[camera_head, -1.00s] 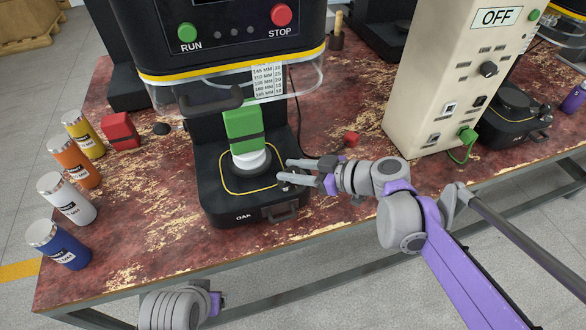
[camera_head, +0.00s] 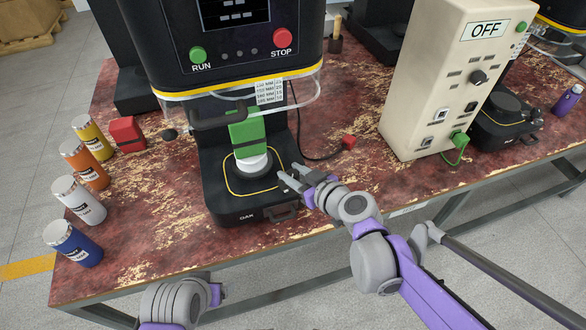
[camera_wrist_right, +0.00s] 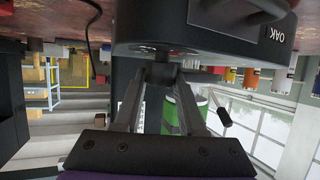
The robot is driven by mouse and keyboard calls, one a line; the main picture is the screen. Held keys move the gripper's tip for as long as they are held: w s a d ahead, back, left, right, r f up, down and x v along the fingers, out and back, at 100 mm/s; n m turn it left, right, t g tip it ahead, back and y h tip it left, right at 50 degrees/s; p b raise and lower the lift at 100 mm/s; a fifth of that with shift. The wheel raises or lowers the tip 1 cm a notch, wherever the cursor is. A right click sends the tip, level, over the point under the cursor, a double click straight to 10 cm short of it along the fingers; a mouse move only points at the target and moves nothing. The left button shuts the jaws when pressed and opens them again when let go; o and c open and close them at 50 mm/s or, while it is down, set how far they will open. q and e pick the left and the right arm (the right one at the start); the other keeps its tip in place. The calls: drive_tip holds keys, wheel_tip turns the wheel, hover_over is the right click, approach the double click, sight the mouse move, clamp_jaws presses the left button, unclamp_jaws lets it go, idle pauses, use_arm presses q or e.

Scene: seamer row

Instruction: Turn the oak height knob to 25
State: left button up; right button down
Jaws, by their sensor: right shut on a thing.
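The oak seamer is a black machine; its base (camera_head: 222,190) carries the OAK label, and the label also shows in the right wrist view (camera_wrist_right: 275,33). My right gripper (camera_head: 291,177) is at the right side of this base, low near its front. The fingers cover most of the knob, and I cannot read a height setting.
Blue (camera_head: 72,243), white (camera_head: 79,200), orange (camera_head: 84,164) and yellow (camera_head: 91,137) tumblers line the table's left side. A cream control box (camera_head: 425,95) reading OFF stands to the right. A red plug (camera_head: 348,142) with a cable lies behind my gripper. A small height chart (camera_head: 270,92) hangs above.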

drive_tip(key=shift+m+t+h, duration=0.4)
drive_tip(key=shift+m+h, duration=0.2)
drive_tip(key=shift+h, duration=0.1)
drive_tip(key=shift+m+h, duration=0.6)
drive_tip(key=shift+c, duration=2.4)
unclamp_jaws()
drive_tip(key=shift+s+t, duration=0.1)
drive_tip(key=shift+t, duration=0.3)
drive_tip(key=p+v, duration=0.3)
drive_tip(key=v, duration=0.7)
drive_tip(key=shift+s+d+r+p, duration=0.2)
drive_tip(key=shift+p, duration=0.1)
